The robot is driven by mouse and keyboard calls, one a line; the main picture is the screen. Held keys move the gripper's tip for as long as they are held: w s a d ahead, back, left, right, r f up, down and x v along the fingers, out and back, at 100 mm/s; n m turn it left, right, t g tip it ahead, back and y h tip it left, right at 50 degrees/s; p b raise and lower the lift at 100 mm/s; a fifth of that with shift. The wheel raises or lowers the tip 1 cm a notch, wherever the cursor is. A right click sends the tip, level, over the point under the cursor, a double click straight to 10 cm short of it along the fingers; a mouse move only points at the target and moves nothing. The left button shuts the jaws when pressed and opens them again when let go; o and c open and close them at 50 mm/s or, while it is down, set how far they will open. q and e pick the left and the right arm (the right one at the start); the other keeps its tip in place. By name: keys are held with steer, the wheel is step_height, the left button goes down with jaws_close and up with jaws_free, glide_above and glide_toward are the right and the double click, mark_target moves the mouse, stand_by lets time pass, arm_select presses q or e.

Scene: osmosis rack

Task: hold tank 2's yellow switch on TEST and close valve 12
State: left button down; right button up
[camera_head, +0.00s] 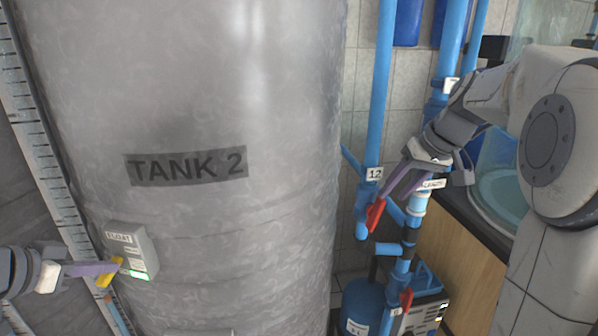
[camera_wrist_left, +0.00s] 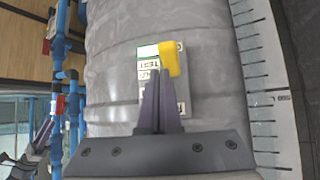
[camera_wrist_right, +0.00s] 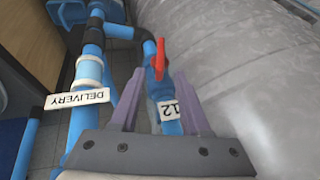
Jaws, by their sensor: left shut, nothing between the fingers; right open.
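Tank 2 (camera_head: 200,120) is a large grey cylinder. A grey switch box (camera_head: 142,243) on its lower left carries the yellow switch (camera_head: 110,272), also seen in the left wrist view (camera_wrist_left: 170,58) beside a TEST label. My left gripper (camera_head: 118,263) is shut and empty, its tips at the yellow switch; contact is unclear. Valve 12, with its tag (camera_head: 375,174), is on a vertical blue pipe and has a red handle (camera_head: 374,215). My right gripper (camera_wrist_right: 159,75) is open, and the red handle (camera_wrist_right: 160,55) shows between and beyond its fingertips, not gripped.
A blue pipe with a DELIVERY label (camera_wrist_right: 78,97) runs beside valve 12. Another red-handled valve (camera_head: 406,299) sits lower down. A wooden cabinet (camera_head: 465,255) with a basin stands at the right. A ruler-like scale (camera_head: 38,140) runs along the tank's left side.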

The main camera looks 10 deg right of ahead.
steer(key=shift+v, duration=1.75)
steer(key=shift+r, duration=0.1)
steer(key=c, duration=0.6)
steer(key=shift+w+a+r+n+g, duration=0.15)
steer(key=shift+a+r+n+g, duration=0.05)
steer(key=shift+a+r, duration=0.15)
steer(key=shift+w+a+r+n+g, duration=0.2)
steer(key=shift+a+r, duration=0.1)
steer(key=shift+r, duration=0.1)
jaws_close()
steer(key=g+h, duration=0.4)
steer(key=h, duration=0.1)
glide_toward(374, 215)
steer(key=shift+h, duration=0.5)
steer(key=shift+a+x, duration=0.2)
steer(key=shift+x, duration=1)
steer(key=shift+a+x, duration=0.2)
steer(key=shift+x, duration=1.05)
